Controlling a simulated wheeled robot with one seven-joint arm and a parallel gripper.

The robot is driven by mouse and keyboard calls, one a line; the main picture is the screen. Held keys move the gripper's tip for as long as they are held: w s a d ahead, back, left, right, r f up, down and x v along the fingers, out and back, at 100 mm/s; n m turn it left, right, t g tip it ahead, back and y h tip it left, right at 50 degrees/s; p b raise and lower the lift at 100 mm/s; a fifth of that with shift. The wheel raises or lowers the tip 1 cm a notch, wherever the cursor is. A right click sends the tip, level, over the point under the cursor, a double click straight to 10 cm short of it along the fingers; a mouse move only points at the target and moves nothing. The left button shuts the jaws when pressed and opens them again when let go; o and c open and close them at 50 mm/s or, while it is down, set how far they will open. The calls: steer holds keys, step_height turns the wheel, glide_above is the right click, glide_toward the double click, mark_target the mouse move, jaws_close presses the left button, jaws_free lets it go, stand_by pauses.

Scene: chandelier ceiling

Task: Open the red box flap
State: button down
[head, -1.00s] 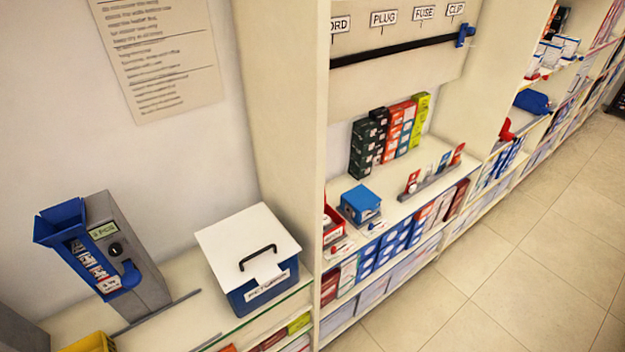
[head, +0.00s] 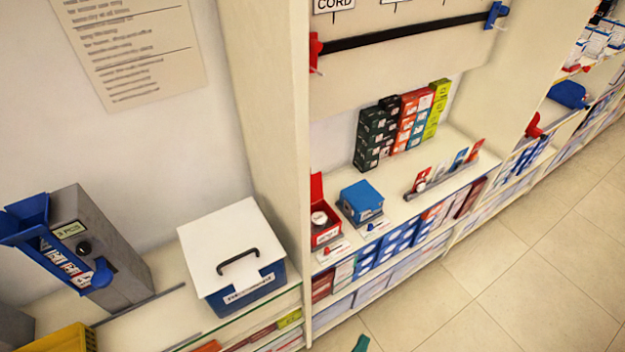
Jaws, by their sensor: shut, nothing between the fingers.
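A small red box (head: 325,236) stands on the shelf, at the left end of the middle bay, next to the upright panel. A red panel, seemingly its flap (head: 317,192), stands up at its back left side, and a round pale item shows inside. The panel edge hides part of the box's left side. I cannot make out my gripper in the head view.
A blue box (head: 360,202) stands just right of the red box, with small labels along the shelf edge. Stacked cartons (head: 400,127) and a card rack (head: 445,181) are behind and right. A white-lidded blue box (head: 240,262) is left of the upright panel (head: 265,120). The floor (head: 500,275) is clear. A teal tip (head: 361,344) shows at the bottom edge; I cannot tell what it is.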

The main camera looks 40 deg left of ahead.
mark_target(312, 180)
steer(key=w+a+r+n+y, duration=0.2)
steer(key=w+a+y, duration=0.3)
steer(key=w, duration=0.4)
steer(key=w+a+r+n+g+y, duration=0.3)
steer(key=w+a+r+n+y, duration=0.15)
steer(key=a+r+n, duration=0.35)
steer(key=w+a+r+n+g+y, duration=0.4)
steer(key=a+r+y, duration=0.1)
steer(key=r, duration=0.5)
steer(key=x, duration=1.4)
steer(key=shift+s+a, duration=0.1)
steer(key=shift+s, duration=0.1)
steer(key=shift+w+a+r, duration=0.1)
steer(key=shift+w+a, duration=0.2)
steer(key=shift+a, duration=0.35)
